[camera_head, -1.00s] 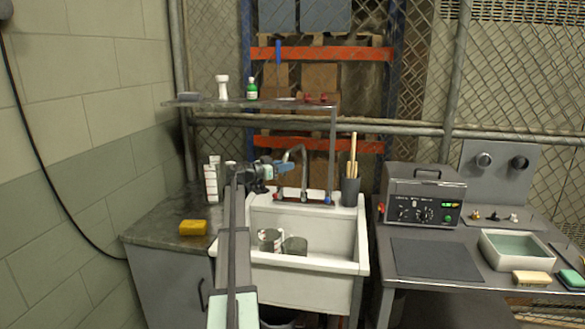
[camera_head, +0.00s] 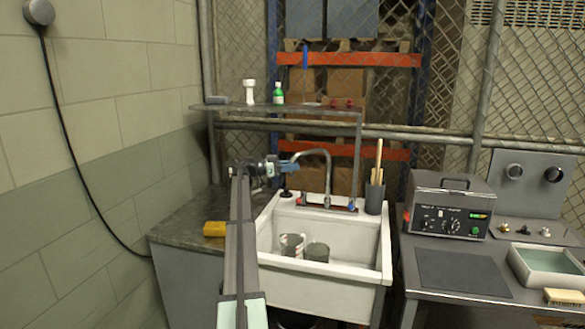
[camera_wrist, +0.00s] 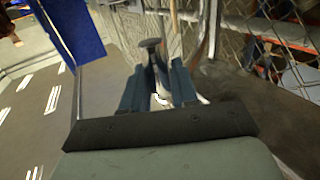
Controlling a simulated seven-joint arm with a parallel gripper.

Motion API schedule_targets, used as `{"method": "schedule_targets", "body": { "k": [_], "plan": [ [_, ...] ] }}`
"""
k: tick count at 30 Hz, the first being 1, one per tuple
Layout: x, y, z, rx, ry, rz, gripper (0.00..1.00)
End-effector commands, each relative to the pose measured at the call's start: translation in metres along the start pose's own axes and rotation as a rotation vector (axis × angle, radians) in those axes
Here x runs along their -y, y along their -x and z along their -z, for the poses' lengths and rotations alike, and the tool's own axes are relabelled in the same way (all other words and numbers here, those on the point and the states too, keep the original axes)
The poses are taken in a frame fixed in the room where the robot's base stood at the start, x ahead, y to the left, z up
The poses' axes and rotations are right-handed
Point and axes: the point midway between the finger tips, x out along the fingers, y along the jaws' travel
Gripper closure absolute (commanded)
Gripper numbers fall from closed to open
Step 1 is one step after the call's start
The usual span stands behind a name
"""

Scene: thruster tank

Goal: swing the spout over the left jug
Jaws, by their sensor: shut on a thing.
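The grey curved spout (camera_head: 327,172) rises from the tap at the back of the white sink and bends left. My gripper (camera_head: 289,166) reaches in from the left, its blue fingers shut on the spout's free end. In the wrist view, my gripper (camera_wrist: 158,88) shows its two fingers close together around a grey part. The left jug (camera_head: 291,246), with pale and reddish marks, and the darker right jug (camera_head: 317,252) stand side by side in the sink. In the picture the spout's end is above the left jug; I cannot tell the depth match.
The sink rim (camera_head: 330,268) surrounds the jugs. A shelf (camera_head: 300,108) hangs above the tap. A dark holder with wooden sticks (camera_head: 375,195) stands at the right back corner. A yellow sponge (camera_head: 214,229) lies on the left counter. A control box (camera_head: 447,207) stands on the right bench.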

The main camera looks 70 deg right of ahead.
Motion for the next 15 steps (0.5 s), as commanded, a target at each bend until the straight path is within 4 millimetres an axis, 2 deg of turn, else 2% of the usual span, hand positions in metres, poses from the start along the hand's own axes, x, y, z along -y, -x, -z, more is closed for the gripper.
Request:
{"method": "schedule_targets", "body": {
  "k": [6,7,12,15],
  "plan": [
    [0.0016,-0.0017,0.0010,-0.003,-0.002,0.003,1.00],
    [0.0017,-0.0017,0.0011,-0.003,-0.002,0.003,0.70],
    [0.0013,-0.0013,0.0008,-0.002,-0.001,0.002,0.54],
    [0.0010,-0.0012,0.0006,-0.002,0.000,0.002,0.54]
  ]
}}
